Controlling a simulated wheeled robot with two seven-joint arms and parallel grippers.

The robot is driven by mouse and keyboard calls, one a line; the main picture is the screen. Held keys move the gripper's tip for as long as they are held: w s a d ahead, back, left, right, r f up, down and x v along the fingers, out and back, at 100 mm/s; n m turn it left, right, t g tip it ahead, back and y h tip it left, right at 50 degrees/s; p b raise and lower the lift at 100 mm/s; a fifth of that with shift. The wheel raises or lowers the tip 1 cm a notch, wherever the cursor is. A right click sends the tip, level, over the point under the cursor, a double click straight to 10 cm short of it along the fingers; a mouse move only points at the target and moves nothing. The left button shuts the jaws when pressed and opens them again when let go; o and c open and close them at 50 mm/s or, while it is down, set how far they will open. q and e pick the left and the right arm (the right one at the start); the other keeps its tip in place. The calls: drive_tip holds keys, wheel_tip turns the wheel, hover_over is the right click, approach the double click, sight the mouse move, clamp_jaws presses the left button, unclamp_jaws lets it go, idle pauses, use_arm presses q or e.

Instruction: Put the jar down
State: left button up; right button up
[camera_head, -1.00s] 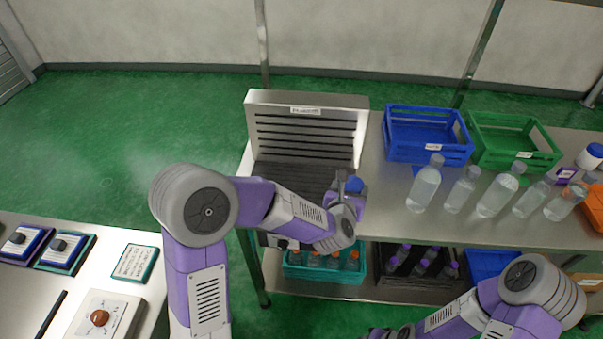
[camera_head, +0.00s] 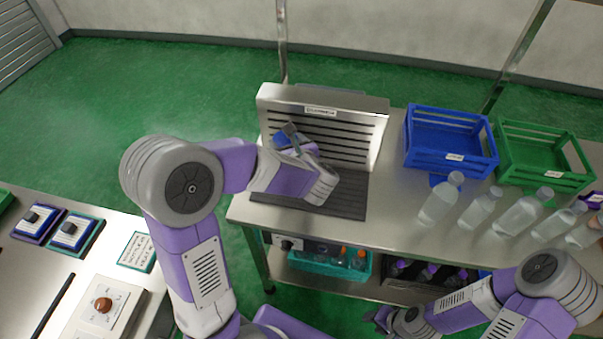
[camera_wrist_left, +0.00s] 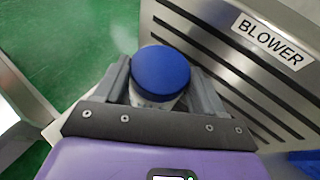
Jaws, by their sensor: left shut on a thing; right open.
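The jar is in my left gripper (camera_head: 290,137). Its round blue lid (camera_wrist_left: 161,71) faces the left wrist camera, and a little of its pale body shows below the lid between the two fingers. In the head view the jar is mostly hidden, with only a bit of blue showing at the fingers. The gripper is in front of the slotted metal panel labelled BLOWER (camera_wrist_left: 226,54), above the dark ribbed bed (camera_head: 345,195) at its foot. My right gripper (camera_head: 376,318) is open, low in front of the shelf unit.
A blue crate (camera_head: 451,160) and a green crate (camera_head: 545,178) stand at the back of the metal table (camera_head: 385,225). Several clear bottles (camera_head: 440,203) stand in front of them. A lower shelf holds bins of bottles. A second bench with control panels (camera_head: 103,305) is at left.

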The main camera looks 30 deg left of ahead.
use_arm(q)
wheel_tip(320, 180, down, 4)
drive_tip(key=shift+w+f+b, duration=0.15)
drive_tip(key=shift+b, duration=0.25)
drive_tip(key=shift+f+b, duration=0.4)
drive_tip(key=shift+f, duration=1.5)
drive_tip(key=shift+f+b, duration=0.15)
drive_tip(key=shift+b, duration=0.15)
drive_tip(key=o, duration=1.2)
drive_tip(key=shift+r+p, duration=0.25)
drive_tip(key=shift+p, duration=0.2)
drive_tip(key=v, duration=1.2)
drive_tip(key=shift+p, duration=0.3)
